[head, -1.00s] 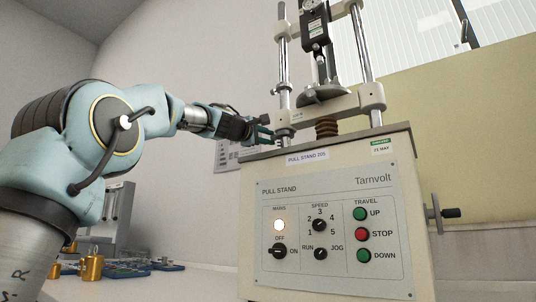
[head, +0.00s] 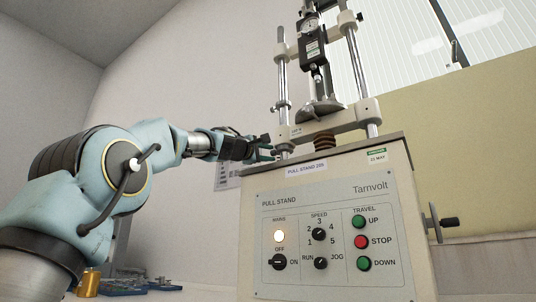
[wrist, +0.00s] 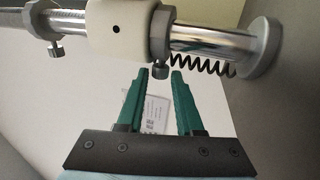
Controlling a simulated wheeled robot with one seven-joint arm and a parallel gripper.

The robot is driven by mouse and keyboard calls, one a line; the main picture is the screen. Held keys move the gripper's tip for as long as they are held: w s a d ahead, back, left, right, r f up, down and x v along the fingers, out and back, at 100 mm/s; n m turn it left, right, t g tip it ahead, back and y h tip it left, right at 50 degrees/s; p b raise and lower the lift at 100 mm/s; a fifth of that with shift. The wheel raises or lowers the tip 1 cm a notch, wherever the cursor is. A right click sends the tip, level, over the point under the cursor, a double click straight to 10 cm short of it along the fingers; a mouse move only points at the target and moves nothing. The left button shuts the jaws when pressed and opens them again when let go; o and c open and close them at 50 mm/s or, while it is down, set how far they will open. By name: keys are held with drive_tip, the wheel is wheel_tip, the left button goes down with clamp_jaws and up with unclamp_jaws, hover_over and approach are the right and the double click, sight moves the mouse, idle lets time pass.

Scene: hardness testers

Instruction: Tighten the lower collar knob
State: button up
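The lower collar is a grey ring (wrist: 160,30) on the bright steel post, against the white crosshead block (wrist: 116,30). Its small metal knob (wrist: 160,72) sticks out toward my gripper (wrist: 160,74). My gripper is open and empty, with green fingers. The knob lies between the two fingertips in the picture; whether they touch it I cannot tell. In the head view my gripper (head: 268,151) is at the foot of the left post, and its fingers hide the lower collar there. The upper collar's knob (wrist: 56,50) shows at the far left of the wrist view.
A coiled spring (wrist: 207,67) and a post foot (wrist: 262,47) are close by on the right in the wrist view. The stand's front panel (head: 335,240) carries switches and buttons. A crank handle (head: 449,222) juts out at its right. A brass weight (head: 88,283) is at lower left.

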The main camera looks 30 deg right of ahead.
drive_tip(key=shift+o, duration=1.4)
drive_tip(key=b+v, duration=0.5)
drive_tip(key=v, duration=0.4)
drive_tip(key=shift+a+f+b, duration=0.15)
drive_tip(key=shift+f+b, duration=0.05)
drive_tip(key=shift+b, duration=0.2)
drive_tip(key=shift+v, duration=0.75)
drive_tip(key=shift+r, duration=0.15)
